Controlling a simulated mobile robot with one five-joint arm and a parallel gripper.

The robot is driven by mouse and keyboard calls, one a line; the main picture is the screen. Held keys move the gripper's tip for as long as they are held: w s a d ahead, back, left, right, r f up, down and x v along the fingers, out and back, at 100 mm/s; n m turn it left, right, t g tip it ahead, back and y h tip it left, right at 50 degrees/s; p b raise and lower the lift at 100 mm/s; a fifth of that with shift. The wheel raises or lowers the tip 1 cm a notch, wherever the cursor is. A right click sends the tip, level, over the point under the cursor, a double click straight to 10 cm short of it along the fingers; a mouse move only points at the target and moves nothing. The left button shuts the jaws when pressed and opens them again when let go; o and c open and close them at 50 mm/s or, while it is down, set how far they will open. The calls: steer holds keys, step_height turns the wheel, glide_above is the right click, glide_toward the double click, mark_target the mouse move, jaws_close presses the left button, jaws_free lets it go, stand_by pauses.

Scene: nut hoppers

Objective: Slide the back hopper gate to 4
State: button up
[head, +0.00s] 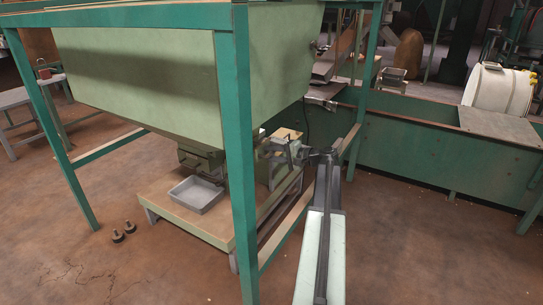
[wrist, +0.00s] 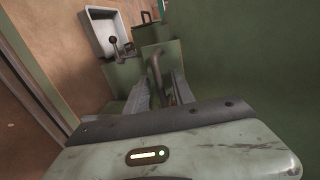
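The pale green hopper (head: 180,75) stands in a green frame, its outlet low in the head view. My gripper (head: 307,153) reaches the right side of the outlet there, small and partly confused with the metal parts around it. In the wrist view my gripper (wrist: 162,95) has its two fingers apart. A bent metal handle (wrist: 155,68) rises between them, with no clear contact on both sides. A green gate housing (wrist: 160,50) is just beyond. A second lever with a dark ball knob (wrist: 114,41) stands further off to the left. Scale numbers are not legible.
A grey tray (head: 196,194) sits on a low platform under the outlet; it also shows in the wrist view (wrist: 104,30). A green frame post (head: 238,170) stands left of my arm. A green trough (head: 430,150) runs behind at right. The right floor is clear.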

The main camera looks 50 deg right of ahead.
jaws_close()
stand_by(1.4)
